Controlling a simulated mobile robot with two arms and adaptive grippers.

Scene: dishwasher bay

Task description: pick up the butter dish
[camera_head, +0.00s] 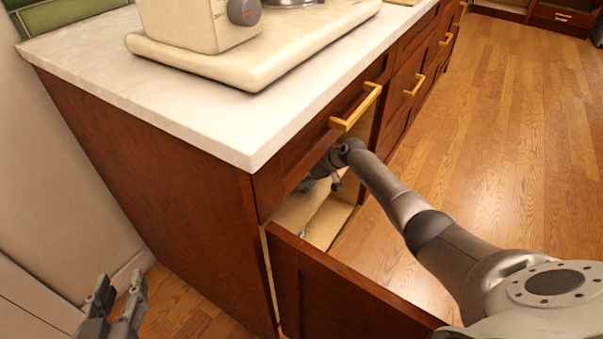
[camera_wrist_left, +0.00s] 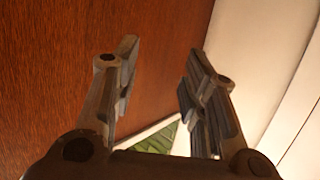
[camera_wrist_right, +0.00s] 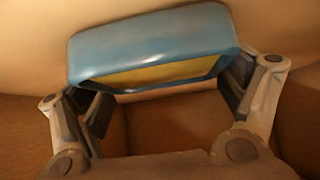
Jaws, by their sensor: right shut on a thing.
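The butter dish (camera_wrist_right: 152,42) is blue with a yellow underside or inside, seen in the right wrist view. My right gripper (camera_wrist_right: 168,82) is shut on it, with one finger at each end of the dish. In the head view my right arm reaches into the open cabinet, and the right gripper (camera_head: 322,182) is partly hidden under the drawer front; the dish cannot be made out clearly there. My left gripper (camera_head: 118,290) is open and empty at the lower left, beside the cabinet's side panel; its spread fingers also show in the left wrist view (camera_wrist_left: 160,75).
The cabinet door (camera_head: 345,300) stands open below the countertop (camera_head: 200,110). A drawer handle (camera_head: 356,108) juts out just above my right arm. A cream appliance (camera_head: 205,25) stands on the counter. The wooden floor (camera_head: 520,130) to the right is clear.

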